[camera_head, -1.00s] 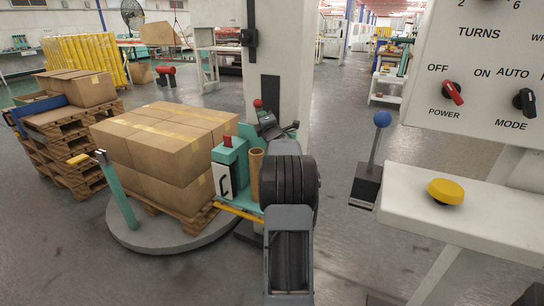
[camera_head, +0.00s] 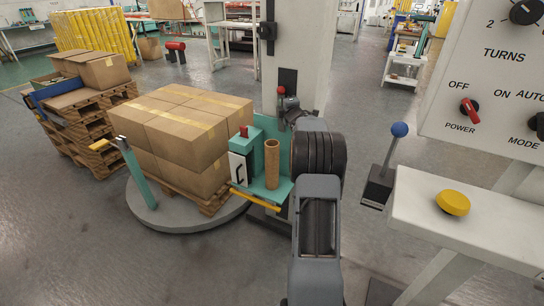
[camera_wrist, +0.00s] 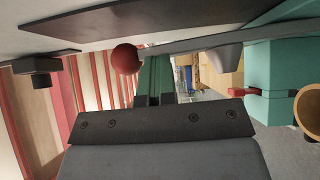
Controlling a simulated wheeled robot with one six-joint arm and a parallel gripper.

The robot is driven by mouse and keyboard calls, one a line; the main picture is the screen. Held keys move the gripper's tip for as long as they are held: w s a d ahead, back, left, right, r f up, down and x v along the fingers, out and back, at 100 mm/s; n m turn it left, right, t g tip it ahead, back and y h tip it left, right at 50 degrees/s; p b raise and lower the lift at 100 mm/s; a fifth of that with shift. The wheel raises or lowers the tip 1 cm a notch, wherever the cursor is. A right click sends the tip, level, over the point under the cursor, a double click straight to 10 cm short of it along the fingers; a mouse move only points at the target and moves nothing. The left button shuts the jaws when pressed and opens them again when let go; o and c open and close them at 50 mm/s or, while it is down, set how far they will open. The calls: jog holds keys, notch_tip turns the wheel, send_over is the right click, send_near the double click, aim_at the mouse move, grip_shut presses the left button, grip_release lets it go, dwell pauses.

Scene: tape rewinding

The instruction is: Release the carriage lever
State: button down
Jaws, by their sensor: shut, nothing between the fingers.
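The carriage lever is a grey bar (camera_wrist: 200,44) with a red ball knob (camera_wrist: 126,58), lying across the upper part of the wrist view. In the head view its red knob (camera_head: 281,90) shows at the mast, above the teal carriage (camera_head: 283,150). My gripper (camera_wrist: 153,92) is shut and empty. Its fingers reach in close by the knob, to the right of it in the wrist view; whether they touch the lever I cannot tell. In the head view my arm covers most of the gripper and part of the carriage.
A brown tube (camera_head: 272,164) stands on the carriage beside a red-topped teal block (camera_head: 243,150). Stacked boxes (camera_head: 178,135) sit on a round turntable (camera_head: 165,233) to the left. A control panel (camera_head: 495,80) and a blue-knobbed lever (camera_head: 390,160) are at right.

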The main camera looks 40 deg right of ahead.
jog(key=shift+s+d+r, duration=0.1)
jog(key=w+a+b+v, duration=0.1)
jog(key=a+b+v, duration=0.2)
jog(key=v, duration=0.9)
jog(key=shift+s+f+b, duration=0.4)
jog(key=shift+b, duration=0.3)
jog(key=shift+a, duration=0.1)
